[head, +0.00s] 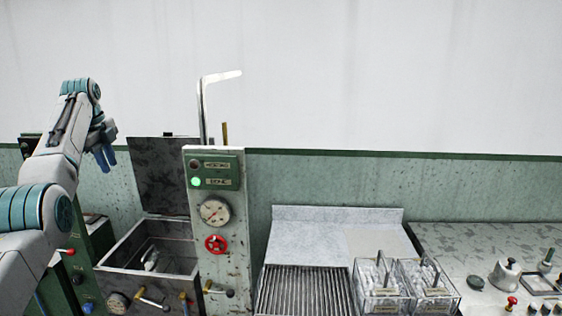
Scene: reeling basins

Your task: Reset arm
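My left arm comes in from the left, raised in front of the wall. My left gripper (106,160) hangs from it with blue fingers pointing down, above and behind the left part of the basin (118,245). The fingers overlap in this view, so I cannot tell whether they are open or shut. I see nothing hanging from them. My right arm and gripper are not in view.
A control panel (231,265) with a lit green lamp, a gauge and a red handwheel (216,245) stands right of the basin. A whitish item (151,261) lies in the basin. Farther right are a slatted grate (300,290), clear boxes (378,302) and a speckled counter (450,245).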

